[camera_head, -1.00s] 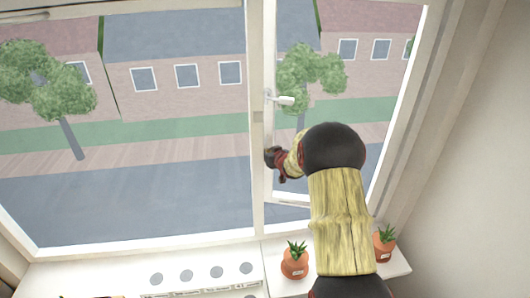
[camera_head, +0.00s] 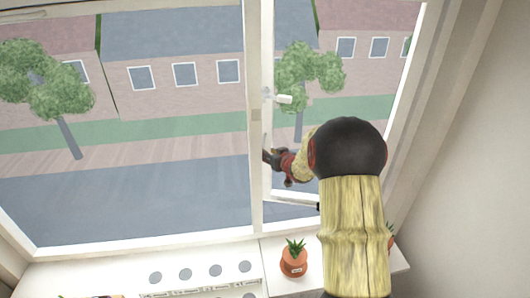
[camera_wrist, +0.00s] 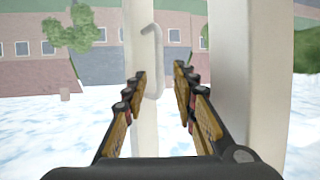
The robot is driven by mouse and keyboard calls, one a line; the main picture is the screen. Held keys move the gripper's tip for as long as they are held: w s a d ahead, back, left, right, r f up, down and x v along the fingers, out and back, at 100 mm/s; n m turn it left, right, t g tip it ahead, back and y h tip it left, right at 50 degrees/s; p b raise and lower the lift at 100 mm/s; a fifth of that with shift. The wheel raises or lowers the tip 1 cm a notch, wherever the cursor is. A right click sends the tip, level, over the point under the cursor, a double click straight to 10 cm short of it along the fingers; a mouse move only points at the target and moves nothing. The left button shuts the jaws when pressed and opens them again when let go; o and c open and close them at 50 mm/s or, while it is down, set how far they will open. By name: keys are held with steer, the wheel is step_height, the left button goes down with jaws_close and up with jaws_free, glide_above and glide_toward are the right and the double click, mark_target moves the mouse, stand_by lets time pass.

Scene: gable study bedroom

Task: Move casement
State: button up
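The casement (camera_head: 269,183) is the right-hand part of the white window, and the street shows through it. A slim white upright with the hooked handle (camera_wrist: 157,75) shows ahead between and behind the fingers. I cannot tell whether a finger touches the frame. A wider white post (camera_wrist: 230,70) stands close on the right.
Two potted plants stand on the white sill: one (camera_head: 293,262) left of my arm, the other (camera_head: 390,236) mostly hidden behind it. A white strip with several grey discs (camera_head: 215,271) lies to the left. The sloping wall (camera_head: 465,170) bounds the right side.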

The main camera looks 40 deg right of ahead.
steer(key=shift+v, duration=2.75)
